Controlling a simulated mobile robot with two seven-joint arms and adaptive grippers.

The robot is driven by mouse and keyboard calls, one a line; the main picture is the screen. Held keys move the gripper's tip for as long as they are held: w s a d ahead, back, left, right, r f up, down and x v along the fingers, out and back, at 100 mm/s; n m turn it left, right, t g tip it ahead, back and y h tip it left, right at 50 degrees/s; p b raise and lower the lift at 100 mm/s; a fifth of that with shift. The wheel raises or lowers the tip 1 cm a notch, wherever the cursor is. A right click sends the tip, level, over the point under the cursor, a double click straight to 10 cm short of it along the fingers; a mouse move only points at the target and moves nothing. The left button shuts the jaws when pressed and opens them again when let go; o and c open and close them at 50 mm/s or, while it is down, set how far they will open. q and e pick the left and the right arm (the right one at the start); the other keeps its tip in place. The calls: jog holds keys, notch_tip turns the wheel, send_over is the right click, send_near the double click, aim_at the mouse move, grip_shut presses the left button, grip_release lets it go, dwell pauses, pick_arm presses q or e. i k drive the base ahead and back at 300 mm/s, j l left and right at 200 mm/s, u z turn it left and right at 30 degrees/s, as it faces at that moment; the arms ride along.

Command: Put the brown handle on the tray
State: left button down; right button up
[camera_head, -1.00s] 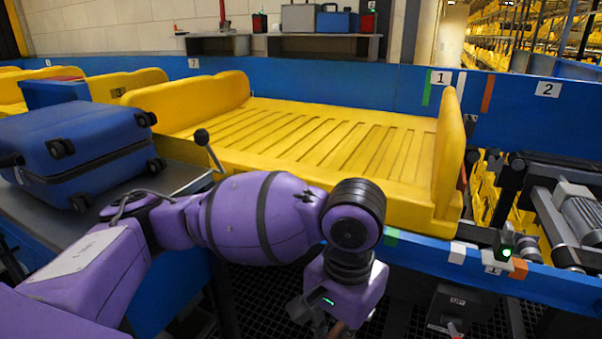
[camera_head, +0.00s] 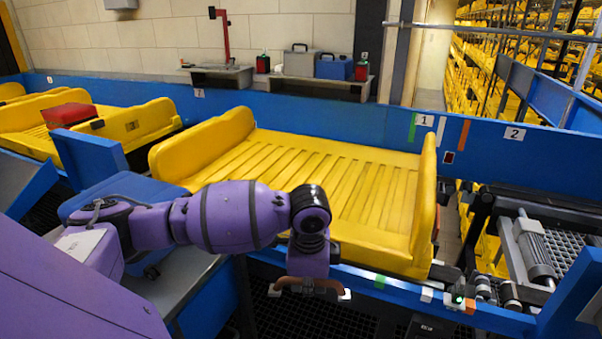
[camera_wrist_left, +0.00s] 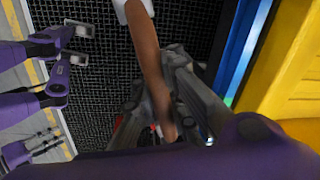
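The brown handle (camera_head: 314,283) is a curved bar with pale ends, held low in front of the blue conveyor edge in the head view. My left gripper (camera_head: 310,288) is closed around its middle. In the left wrist view the brown handle (camera_wrist_left: 148,55) runs between the fingers of my left gripper (camera_wrist_left: 166,108), with a white end at the top. The tray (camera_head: 380,195) is yellow with a ribbed bed and raised ends. It is empty where visible, and the handle is outside its near side. My right gripper cannot be made out in the views.
A blue suitcase (camera_head: 120,188) lies left, partly hidden behind my left arm. The blue conveyor rail (camera_head: 390,290) runs along the tray's near side. Another yellow tray (camera_head: 130,123) with a red item (camera_head: 70,114) stands farther left. Dark grating is below the handle.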

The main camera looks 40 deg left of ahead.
aim_at(350, 201)
jog(key=i+j, duration=0.15)
jog(key=i, duration=0.3)
jog(key=i+j, duration=0.2)
jog(key=i, duration=0.3)
jog(key=i+j, duration=0.15)
jog(key=i, duration=0.3)
